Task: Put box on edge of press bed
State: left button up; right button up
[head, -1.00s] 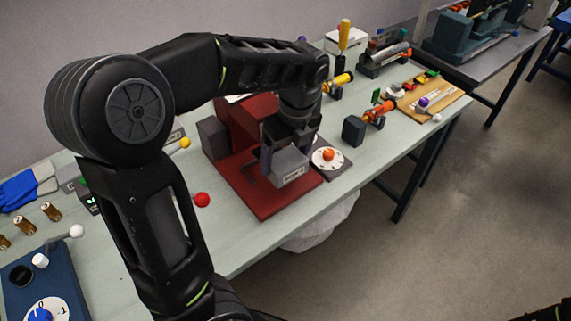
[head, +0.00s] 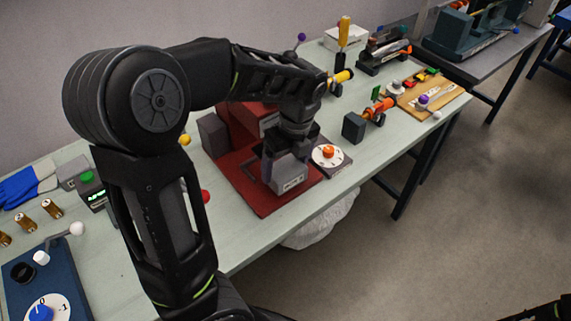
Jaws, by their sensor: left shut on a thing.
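The box (head: 290,180) is a small grey block with a dark label on its front face. My left gripper (head: 284,166) points down and is shut on it. The box is over the front right part of the red press bed (head: 262,203), close to its front edge. I cannot tell whether its underside touches the bed. The gripper and wrist hide the top and back of the box. Only a dark piece of my own body shows in the bottom right corner; my right gripper's fingers do not show.
The red press body (head: 238,125) stands behind the bed, with a dark block (head: 213,135) at its left. A white dial with an orange knob (head: 328,153) is close to the box's right. A red ball knob (head: 205,196) is at the left. The table's front edge is near.

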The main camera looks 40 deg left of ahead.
aim_at(292, 169)
pick_arm(q)
jog(key=shift+s+d+f, duration=0.15)
jog(key=shift+s+f, duration=0.1)
jog(key=shift+f, duration=0.2)
jog(key=o, duration=1.9)
jog(key=shift+s+f, duration=0.1)
jog(key=shift+f, duration=0.05)
jog(key=shift+w+r, duration=0.2)
jog(key=shift+r, duration=0.6)
notch_tip(292, 169, up, 12)
jog(key=d+p, duration=0.1)
jog(key=shift+w+d, duration=0.15)
jog(key=shift+w, duration=0.2)
